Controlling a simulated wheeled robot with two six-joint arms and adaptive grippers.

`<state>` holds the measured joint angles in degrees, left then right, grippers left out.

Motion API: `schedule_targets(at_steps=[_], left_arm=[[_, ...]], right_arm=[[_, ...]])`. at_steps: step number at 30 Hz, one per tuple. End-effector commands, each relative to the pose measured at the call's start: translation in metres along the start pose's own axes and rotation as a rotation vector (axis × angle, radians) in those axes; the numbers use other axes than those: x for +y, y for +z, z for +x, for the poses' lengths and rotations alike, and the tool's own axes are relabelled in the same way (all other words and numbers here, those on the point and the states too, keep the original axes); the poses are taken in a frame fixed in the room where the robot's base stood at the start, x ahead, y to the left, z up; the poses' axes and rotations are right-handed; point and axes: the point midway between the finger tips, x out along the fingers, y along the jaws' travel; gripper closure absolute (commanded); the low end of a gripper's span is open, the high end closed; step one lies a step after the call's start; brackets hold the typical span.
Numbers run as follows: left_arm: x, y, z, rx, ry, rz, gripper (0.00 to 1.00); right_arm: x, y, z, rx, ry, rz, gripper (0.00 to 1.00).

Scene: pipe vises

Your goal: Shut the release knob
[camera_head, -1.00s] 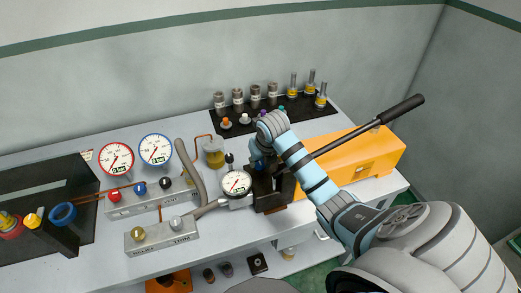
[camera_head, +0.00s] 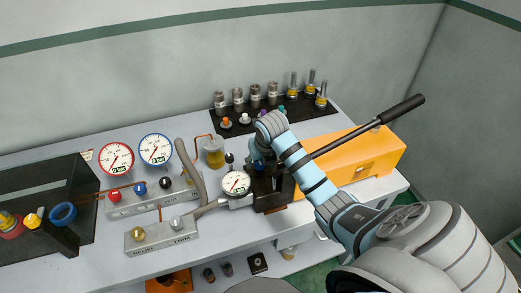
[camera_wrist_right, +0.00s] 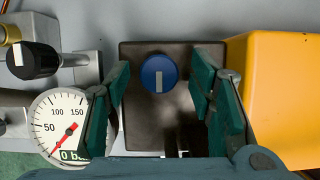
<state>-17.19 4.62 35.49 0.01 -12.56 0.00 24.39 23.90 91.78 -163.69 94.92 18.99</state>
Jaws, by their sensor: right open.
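The release knob (camera_wrist_right: 159,73) is a round blue knob with a white mark, on top of a dark block (camera_wrist_right: 140,125) in the right wrist view. The mark runs from the knob's middle toward the bottom of that picture. My right gripper (camera_wrist_right: 160,88) is open, with one teal finger on each side of the knob and gaps between. In the head view my right gripper (camera_head: 262,164) is over the dark block (camera_head: 270,200) and mostly hides the knob. My left gripper is not in view.
A dial gauge (camera_head: 236,184) reading 0 bar sits left of the block. The orange pump body (camera_head: 365,160) and a long black-gripped lever (camera_head: 400,109) are at the right. Valve manifolds with knobs (camera_head: 160,233) stand at the left. Fittings stand on a black mat (camera_head: 322,123) behind.

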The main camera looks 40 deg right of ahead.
Motion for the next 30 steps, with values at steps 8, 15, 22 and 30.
schedule_targets(at_steps=[8, 15, 22, 30], left_arm=[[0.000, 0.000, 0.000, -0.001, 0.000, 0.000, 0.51], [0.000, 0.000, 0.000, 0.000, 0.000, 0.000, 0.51], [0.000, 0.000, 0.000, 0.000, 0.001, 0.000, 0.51], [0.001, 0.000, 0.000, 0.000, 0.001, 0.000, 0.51]], right_arm=[[0.000, 0.002, -0.044, -0.005, 0.001, -0.001, 0.51], [-0.001, 0.000, -0.074, 0.001, 0.000, 0.000, 0.51], [-0.001, 0.000, -0.074, 0.001, 0.000, 0.000, 0.51], [0.003, 0.000, -0.073, -0.003, 0.014, -0.006, 0.51]])
